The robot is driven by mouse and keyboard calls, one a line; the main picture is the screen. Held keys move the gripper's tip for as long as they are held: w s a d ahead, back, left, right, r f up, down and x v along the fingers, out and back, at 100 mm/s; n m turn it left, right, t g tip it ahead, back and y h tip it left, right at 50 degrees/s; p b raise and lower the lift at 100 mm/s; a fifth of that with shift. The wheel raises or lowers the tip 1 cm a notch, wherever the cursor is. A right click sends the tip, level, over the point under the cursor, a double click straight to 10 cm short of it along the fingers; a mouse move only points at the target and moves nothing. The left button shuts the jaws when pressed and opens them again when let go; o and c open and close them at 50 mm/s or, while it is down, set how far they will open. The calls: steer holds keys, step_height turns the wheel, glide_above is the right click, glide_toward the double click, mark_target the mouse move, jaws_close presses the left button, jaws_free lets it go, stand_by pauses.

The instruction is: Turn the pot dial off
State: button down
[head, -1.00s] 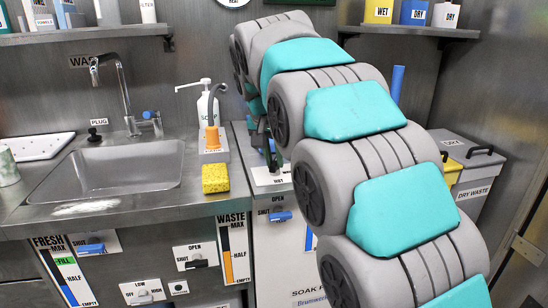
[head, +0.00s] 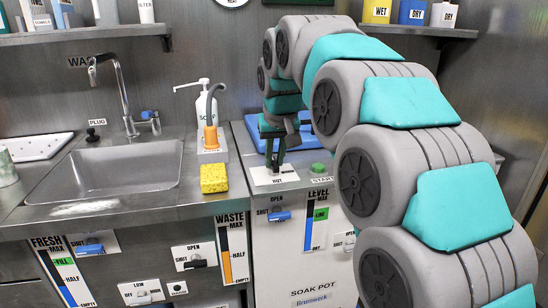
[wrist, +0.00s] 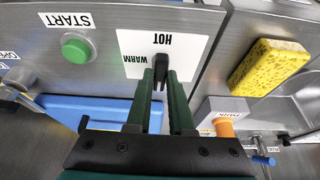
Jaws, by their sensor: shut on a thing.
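The pot dial (wrist: 161,74) is a small dark knob on a white plate (wrist: 190,42) marked HOT and WARM, and the OFF marking does not show. The plate also shows in the head view (head: 288,179), on top of the soak pot unit. My gripper (wrist: 162,78) points down at the plate, with its two green fingers on either side of the knob and closed on it. In the head view my gripper (head: 277,168) stands over the plate and hides most of the knob. The dial's exact pointing direction cannot be told.
A green START button (head: 318,169) sits right of the plate, with a blue part (head: 262,139) of the pot behind. A yellow sponge (head: 214,178), a soap bottle (head: 204,112) and the sink (head: 112,167) are to the left. Blue-handled valves (head: 280,216) are on the front below.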

steer(key=shift+n, duration=0.3)
steer(key=c, duration=0.8)
jaws_free()
steer(key=shift+r, duration=0.1)
steer(key=v, duration=0.7)
steer(key=shift+r+b, duration=0.25)
steer(key=shift+b, duration=0.1)
steer(key=shift+s+d, duration=0.15)
steer(key=shift+s, duration=0.05)
steer(key=s+d+f+m+g, duration=0.1)
steer(key=s+d+f+g, duration=0.1)
steer(key=s+d+f, duration=0.3)
steer(key=s+d+f+m+g, duration=0.1)
steer(key=s+d+f, duration=0.4)
steer(key=s+f, duration=0.9)
steer(key=s+d+f+m+g+h, duration=0.1)
steer(key=s+d+f+g, duration=0.2)
steer(key=s, duration=1.6)
steer(key=d+f, duration=0.3)
steer(key=f, duration=0.3)
steer(key=shift+f, duration=0.2)
